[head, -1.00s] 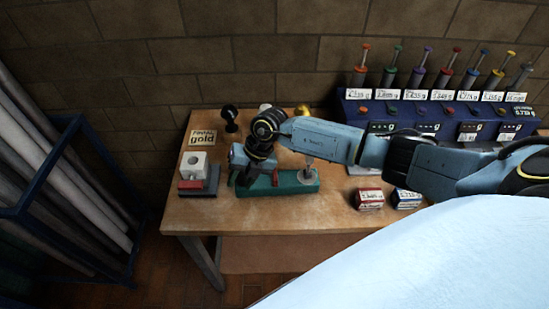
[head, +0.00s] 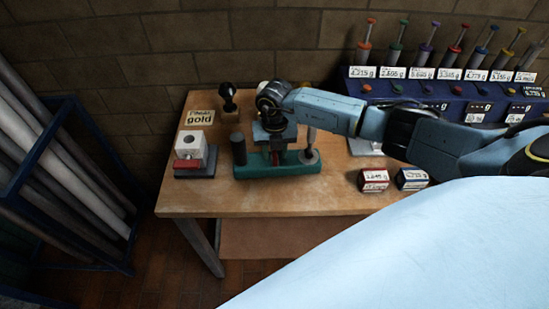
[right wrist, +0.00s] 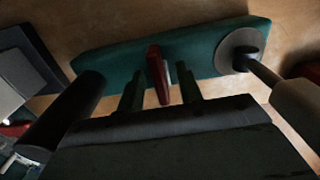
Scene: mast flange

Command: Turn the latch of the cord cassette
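The cord cassette appears to be the green base (head: 297,168) on the wooden table, with a dark upright cylinder (head: 238,149) at its left end and a rod on a grey disc (head: 310,157) at its right. A red latch (right wrist: 157,72) stands up from the base between them in the right wrist view. My right gripper (head: 275,154) is over the middle of the base, pointing down. In the right wrist view its fingers (right wrist: 159,90) are apart, one on each side of the latch, with visible gaps. My left gripper is not in view.
A white block (head: 191,149) with a red front sits on a grey plate at left. A "gold" sign (head: 199,117) and a black knob (head: 228,98) stand behind. Two small boxes (head: 374,180) (head: 412,178) lie at right. A blue rack (head: 420,95) stands behind my arm.

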